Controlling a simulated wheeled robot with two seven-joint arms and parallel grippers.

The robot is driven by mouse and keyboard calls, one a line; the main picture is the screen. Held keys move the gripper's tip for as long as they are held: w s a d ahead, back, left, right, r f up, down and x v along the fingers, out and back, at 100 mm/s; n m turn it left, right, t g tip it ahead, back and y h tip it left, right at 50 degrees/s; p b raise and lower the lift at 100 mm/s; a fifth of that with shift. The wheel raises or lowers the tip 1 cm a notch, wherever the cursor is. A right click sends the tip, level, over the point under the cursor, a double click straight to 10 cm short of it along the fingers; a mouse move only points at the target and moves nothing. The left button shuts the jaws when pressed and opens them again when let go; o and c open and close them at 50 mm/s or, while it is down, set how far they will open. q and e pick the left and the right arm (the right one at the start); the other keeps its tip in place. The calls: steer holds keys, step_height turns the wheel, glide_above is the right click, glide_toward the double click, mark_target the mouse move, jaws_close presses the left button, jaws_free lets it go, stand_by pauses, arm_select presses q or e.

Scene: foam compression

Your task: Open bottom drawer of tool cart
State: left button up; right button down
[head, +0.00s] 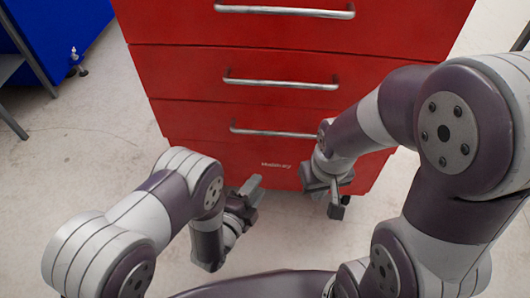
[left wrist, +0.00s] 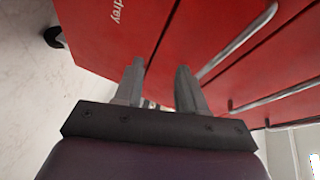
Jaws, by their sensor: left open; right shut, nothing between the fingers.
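The red tool cart (head: 215,60) stands ahead with its drawers facing me. Its lowest visible handle (head: 268,132) is a silver bar on the bottom drawer (head: 190,115), which looks shut. My left gripper (head: 250,190) is open and empty, low in front of the cart and below that handle. In the left wrist view the open fingers (left wrist: 159,68) point at the red front, with a silver handle (left wrist: 238,43) just to their right, apart from them. My right gripper (head: 334,202) is shut and empty near the cart's lower right, below the handle's right end.
Upper drawers have silver handles (head: 282,84). A plain red panel with white lettering (head: 276,164) lies below the bottom drawer. A blue cabinet (head: 75,30) stands at back left; pale floor (head: 90,110) between is clear.

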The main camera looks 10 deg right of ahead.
mark_target(277, 132)
arm_select(q)
step_height(277, 132, up, 6)
steer(key=m+t+h, duration=0.2)
steer(key=m+t, duration=0.1)
steer(key=shift+m, duration=0.3)
steer(key=b+x, duration=0.5)
steer(key=x, duration=0.7)
steer(key=shift+w+d+r, duration=0.15)
steer(key=shift+r, duration=0.05)
steer(key=shift+w+d+r, duration=0.15)
steer(key=shift+w+r, duration=0.05)
steer(key=shift+w, duration=0.05)
jaws_close()
